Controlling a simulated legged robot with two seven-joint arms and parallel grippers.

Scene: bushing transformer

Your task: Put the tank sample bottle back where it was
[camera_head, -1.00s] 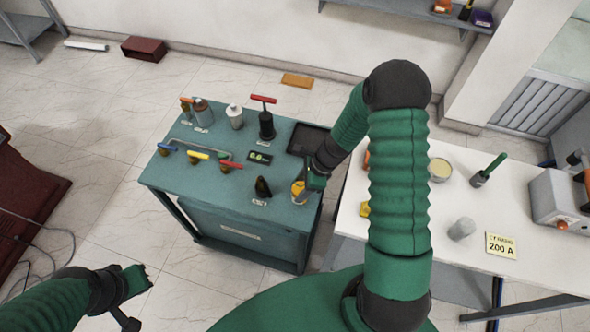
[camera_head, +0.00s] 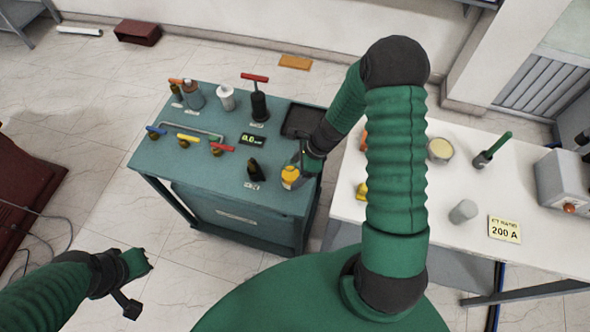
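A small bottle with yellow-orange contents (camera_head: 290,178), which I take to be the tank sample bottle, stands near the right front corner of the teal cabinet top (camera_head: 205,172). My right gripper (camera_head: 300,166) is right at the bottle, reaching in from behind and to its right. The fingers are small and partly hidden, so I cannot tell whether they are shut on it. My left gripper (camera_head: 138,280) is low at the left over the floor, away from the cabinet, with nothing visible in it.
The cabinet top carries a black red-handled valve (camera_head: 259,103), a white bottle (camera_head: 227,98), a grey bottle (camera_head: 193,95), coloured valve handles (camera_head: 188,138), a small display (camera_head: 253,139), a black part (camera_head: 255,168) and a dark tray (camera_head: 303,120). A white table (camera_head: 420,225) stands right.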

